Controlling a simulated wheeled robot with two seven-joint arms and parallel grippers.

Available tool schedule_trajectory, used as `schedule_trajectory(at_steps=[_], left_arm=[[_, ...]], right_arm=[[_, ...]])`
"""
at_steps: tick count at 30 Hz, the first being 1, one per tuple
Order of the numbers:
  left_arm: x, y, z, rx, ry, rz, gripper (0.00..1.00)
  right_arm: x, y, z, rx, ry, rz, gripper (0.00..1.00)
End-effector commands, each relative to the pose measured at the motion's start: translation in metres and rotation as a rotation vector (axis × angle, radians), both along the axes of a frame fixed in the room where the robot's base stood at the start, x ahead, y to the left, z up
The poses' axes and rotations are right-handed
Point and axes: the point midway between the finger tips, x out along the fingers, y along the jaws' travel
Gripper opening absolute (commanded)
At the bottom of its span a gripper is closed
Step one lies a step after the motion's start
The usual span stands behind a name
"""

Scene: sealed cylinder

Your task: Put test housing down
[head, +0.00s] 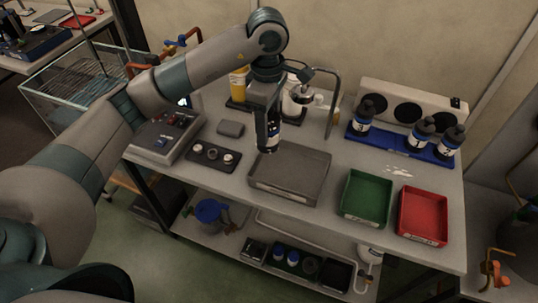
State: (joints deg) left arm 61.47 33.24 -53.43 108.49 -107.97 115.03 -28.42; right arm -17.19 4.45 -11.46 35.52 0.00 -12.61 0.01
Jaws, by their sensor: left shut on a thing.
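My left arm reaches in from the left over the workbench (330,206). My left gripper (269,138) is shut on a dark cylindrical test housing (274,136) with a pale label, held roughly upright. The housing is above the back left part of a grey tray (262,188); whether its lower end touches the tray is hard to tell. Similar dark housings stand on a blue rack (400,153) at the right: one at the left end (365,115) and two toward the right end. My right gripper is not in view.
A green tray (366,222) and a red tray (447,238) stand right of the grey tray. A control box (150,142) and a small dark plate with knobs (213,156) lie to the left. A curved metal stand (334,85) rises behind the gripper.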

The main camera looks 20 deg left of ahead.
Motion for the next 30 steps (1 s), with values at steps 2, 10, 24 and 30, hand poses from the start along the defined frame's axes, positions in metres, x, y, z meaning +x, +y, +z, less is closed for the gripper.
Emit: schedule_trajectory(at_steps=[2, 10, 24, 30], left_arm=[[-0.001, 0.0, -0.014, 0.0, 0.005, 0.0, 0.11], [-0.001, 0.0, -0.067, 0.0, 0.003, 0.001, 0.11], [0.001, 0.0, -0.086, 0.0, -0.002, 0.0, 0.11], [0.0, 0.0, -0.094, 0.0, 0.002, 0.0, 0.11]], right_arm=[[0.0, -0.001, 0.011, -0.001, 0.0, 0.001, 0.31], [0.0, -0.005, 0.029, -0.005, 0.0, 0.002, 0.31], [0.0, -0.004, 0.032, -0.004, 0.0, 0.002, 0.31], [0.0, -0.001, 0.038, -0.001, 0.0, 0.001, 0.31]])
